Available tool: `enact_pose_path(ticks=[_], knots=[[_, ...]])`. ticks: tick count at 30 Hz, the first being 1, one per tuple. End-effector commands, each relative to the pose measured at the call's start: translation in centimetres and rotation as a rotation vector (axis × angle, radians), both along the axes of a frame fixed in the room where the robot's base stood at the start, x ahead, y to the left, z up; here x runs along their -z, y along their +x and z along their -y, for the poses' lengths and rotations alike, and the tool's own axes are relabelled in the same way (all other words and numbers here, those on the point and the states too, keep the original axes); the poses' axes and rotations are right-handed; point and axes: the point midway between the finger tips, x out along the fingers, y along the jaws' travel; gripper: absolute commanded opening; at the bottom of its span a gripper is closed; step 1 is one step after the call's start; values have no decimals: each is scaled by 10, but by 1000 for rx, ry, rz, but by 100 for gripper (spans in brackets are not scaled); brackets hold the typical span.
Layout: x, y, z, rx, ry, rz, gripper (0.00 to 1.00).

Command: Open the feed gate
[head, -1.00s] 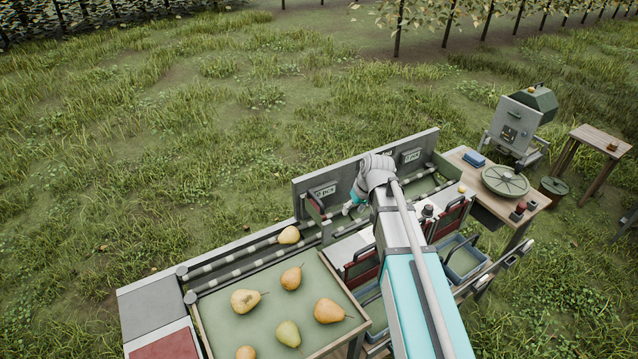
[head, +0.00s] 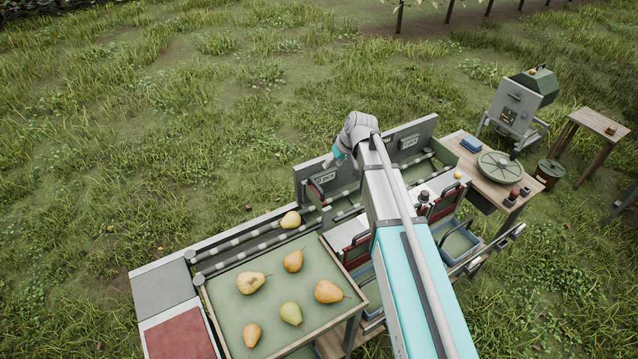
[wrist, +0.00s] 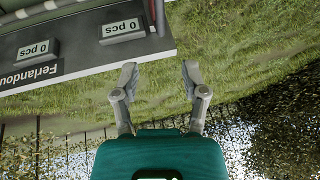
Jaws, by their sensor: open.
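A small upright plate with a red face, which looks like the feed gate (head: 316,192), stands across the roller lane at the left end of the grey back panel (head: 312,170). A yellow pear (head: 290,219) lies on the rollers just left of it. My gripper (head: 333,160) is up near the panel's top edge, to the right of the gate and apart from it. In the wrist view my gripper (wrist: 160,75) has its two fingers spread with only grass between them. The panel with its "0 pcs" displays (wrist: 123,30) is upside down at upper left there. The gate is not clear in that view.
A green tray (head: 232,318) with several pears stands in front of the lane. Blue bins (head: 457,244) and red-backed holders lie at the right, partly behind my arm. A wooden table (head: 478,155) with a round green lid stands further right. Grass beyond the panel is free.

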Motion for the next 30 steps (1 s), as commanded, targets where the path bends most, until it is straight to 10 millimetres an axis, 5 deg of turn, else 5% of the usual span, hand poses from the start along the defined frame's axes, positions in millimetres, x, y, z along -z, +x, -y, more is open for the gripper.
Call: enact_pose_path(ticks=[30], knots=[[66, 16, -24, 2, 0, 0, 57]])
